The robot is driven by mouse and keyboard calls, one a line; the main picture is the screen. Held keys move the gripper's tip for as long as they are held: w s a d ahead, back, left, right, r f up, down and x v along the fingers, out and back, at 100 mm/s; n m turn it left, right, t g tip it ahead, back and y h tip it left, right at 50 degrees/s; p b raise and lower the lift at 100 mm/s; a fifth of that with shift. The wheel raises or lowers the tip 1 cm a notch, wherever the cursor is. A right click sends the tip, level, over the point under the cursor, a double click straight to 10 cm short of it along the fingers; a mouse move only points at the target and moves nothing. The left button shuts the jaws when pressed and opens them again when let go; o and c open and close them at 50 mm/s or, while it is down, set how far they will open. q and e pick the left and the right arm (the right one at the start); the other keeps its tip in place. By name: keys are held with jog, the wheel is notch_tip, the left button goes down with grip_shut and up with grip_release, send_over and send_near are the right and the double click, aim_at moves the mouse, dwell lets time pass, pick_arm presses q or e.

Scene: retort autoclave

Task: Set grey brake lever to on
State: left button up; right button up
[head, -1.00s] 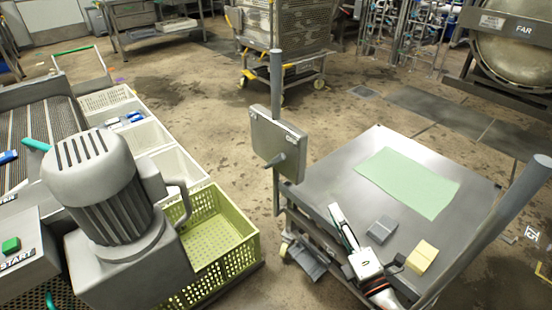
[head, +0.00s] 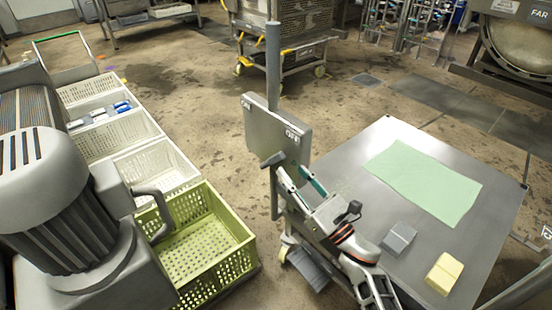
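The grey brake lever (head: 272,160) sticks out from the lower front of a grey panel (head: 268,125) on an upright post of the cart. The panel has a label reading OFF at its right and a smaller label, hard to read, at its upper left. My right gripper (head: 292,171) is open and empty, with its two fingers apart just below and right of the lever. The left finger's tip is close to the lever; I cannot tell if they touch. My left gripper is not in view.
The cart's steel top (head: 345,160) carries a green sheet (head: 424,182), a grey block (head: 399,238) and a yellow block (head: 444,273). A yellow-green crate (head: 215,228) and a large grey motor (head: 60,210) stand at the left.

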aim_at(276, 159)
jog(key=w+a, duration=0.1)
jog(key=w, duration=0.1)
jog(key=w+a, duration=0.2)
jog(key=shift+w+a+f, duration=0.1)
jog(key=shift+w+a, duration=0.05)
jog(key=shift+w, duration=0.15)
jog(key=shift+w+a+r, duration=0.3)
jog(key=shift+w+r, duration=0.05)
jog(key=shift+w, duration=0.1)
grip_shut()
